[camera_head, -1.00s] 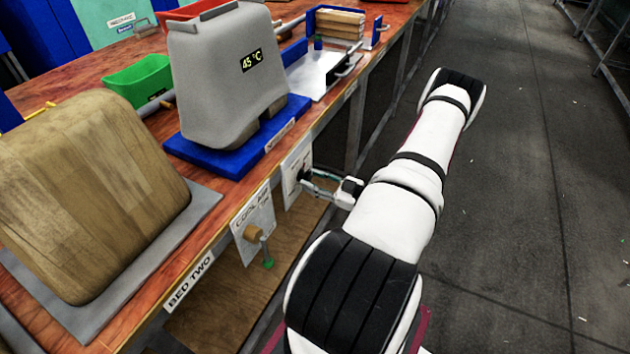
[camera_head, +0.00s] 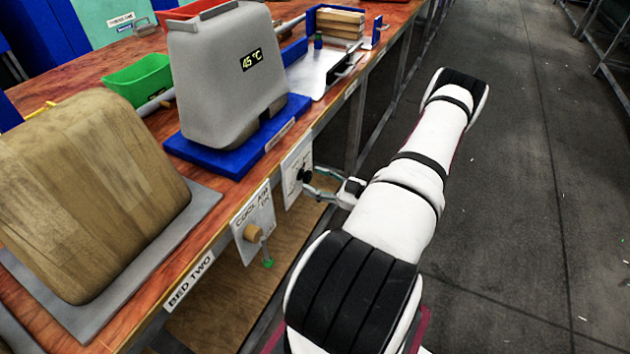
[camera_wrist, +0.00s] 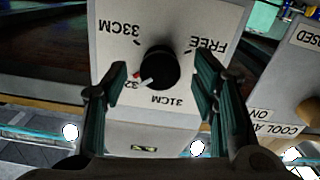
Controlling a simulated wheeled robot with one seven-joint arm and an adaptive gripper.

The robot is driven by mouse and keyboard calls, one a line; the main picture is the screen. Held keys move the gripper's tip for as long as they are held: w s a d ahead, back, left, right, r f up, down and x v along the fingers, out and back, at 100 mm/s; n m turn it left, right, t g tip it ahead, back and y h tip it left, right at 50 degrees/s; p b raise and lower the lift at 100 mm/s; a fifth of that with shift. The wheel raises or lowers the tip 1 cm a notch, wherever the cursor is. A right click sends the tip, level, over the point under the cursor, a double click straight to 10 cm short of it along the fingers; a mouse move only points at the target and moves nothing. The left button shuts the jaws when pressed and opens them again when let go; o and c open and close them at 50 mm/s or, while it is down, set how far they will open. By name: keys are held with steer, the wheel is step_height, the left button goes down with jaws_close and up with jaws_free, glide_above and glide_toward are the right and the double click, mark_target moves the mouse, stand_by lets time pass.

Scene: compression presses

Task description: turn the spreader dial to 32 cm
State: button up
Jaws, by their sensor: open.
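The spreader dial is a black round knob (camera_wrist: 160,66) on a white panel (camera_wrist: 185,25), shown upside down in the wrist view. Labels 33CM, FREE, 31CM and a partly covered 32 surround it. Its white pointer (camera_wrist: 147,81) points lower left, close to the 32 label and a small red mark (camera_wrist: 137,74). My gripper (camera_wrist: 161,70) is open, with one finger on each side of the knob and gaps visible between. In the head view my gripper (camera_head: 318,185) is at the panel (camera_head: 290,170) under the bench edge, beside the dark knob (camera_head: 304,175).
A COOL AIR panel (camera_head: 240,234) with a brass valve and green-tipped lever (camera_head: 267,262) is close by; it also shows right in the wrist view (camera_wrist: 285,80). Above are a grey 45 °C block (camera_head: 225,90) on a blue base and a wooden form (camera_head: 75,190). Floor to the right is clear.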

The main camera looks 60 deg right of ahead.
steer(key=s, duration=1.1)
steer(key=shift+d, duration=0.45)
steer(key=shift+s, duration=0.1)
